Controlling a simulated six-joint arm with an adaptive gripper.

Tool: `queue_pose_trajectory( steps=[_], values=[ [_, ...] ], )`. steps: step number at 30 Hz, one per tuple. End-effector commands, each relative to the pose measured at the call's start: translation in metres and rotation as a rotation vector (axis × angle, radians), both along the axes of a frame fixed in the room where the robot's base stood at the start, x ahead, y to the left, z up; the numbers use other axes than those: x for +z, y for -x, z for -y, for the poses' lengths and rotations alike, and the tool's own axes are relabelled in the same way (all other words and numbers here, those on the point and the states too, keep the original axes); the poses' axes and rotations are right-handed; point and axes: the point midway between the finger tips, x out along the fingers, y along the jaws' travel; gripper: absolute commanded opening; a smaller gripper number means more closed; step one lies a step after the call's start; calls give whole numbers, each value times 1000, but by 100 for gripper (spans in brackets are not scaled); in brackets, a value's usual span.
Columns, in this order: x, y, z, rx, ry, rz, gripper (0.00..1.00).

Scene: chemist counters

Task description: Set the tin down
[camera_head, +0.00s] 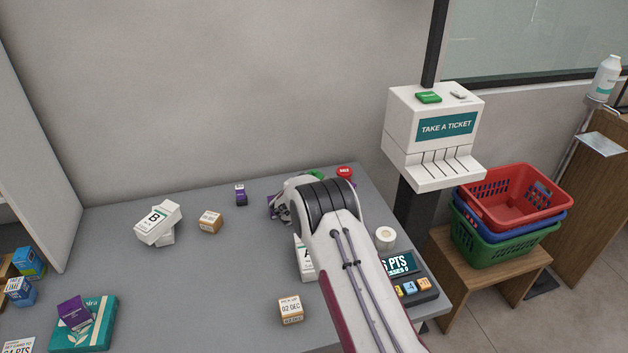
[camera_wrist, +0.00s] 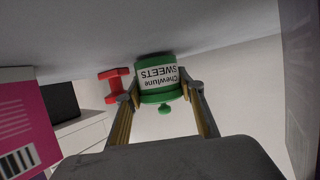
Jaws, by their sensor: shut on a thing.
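The tin (camera_wrist: 157,76), green with a white "Chewlune SWEETS" label and a knobbed green lid, is between the fingers of my gripper (camera_wrist: 163,92) in the wrist view. That view is upside down, so the tin is upright. Its base is at or very close to the grey counter; I cannot tell if it touches. In the head view a bit of green, likely the tin (camera_head: 316,175), shows behind my arm near the counter's back edge. My arm hides most of it. My gripper is shut on the tin.
A red object (camera_wrist: 113,86) stands close beside the tin; it seems to be the red round-topped piece (camera_head: 344,171). A magenta box (camera_wrist: 28,125) and a pale box (camera_wrist: 301,75) flank my gripper.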

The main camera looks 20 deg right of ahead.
Motion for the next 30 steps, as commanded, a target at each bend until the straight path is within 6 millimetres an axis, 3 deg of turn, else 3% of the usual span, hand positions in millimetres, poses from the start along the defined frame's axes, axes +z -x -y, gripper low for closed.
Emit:
queue_pose_trajectory(
  steps=[1,16,17,18,30],
  values=[
    [-8,2,-1,3,1,-12,14],
    [-19,4,-2,6,0,-21,14],
    [-18,4,-3,6,0,-21,46],
    [-19,4,-3,7,0,-21,56],
    [-19,5,-4,9,-1,-23,57]
  ],
)
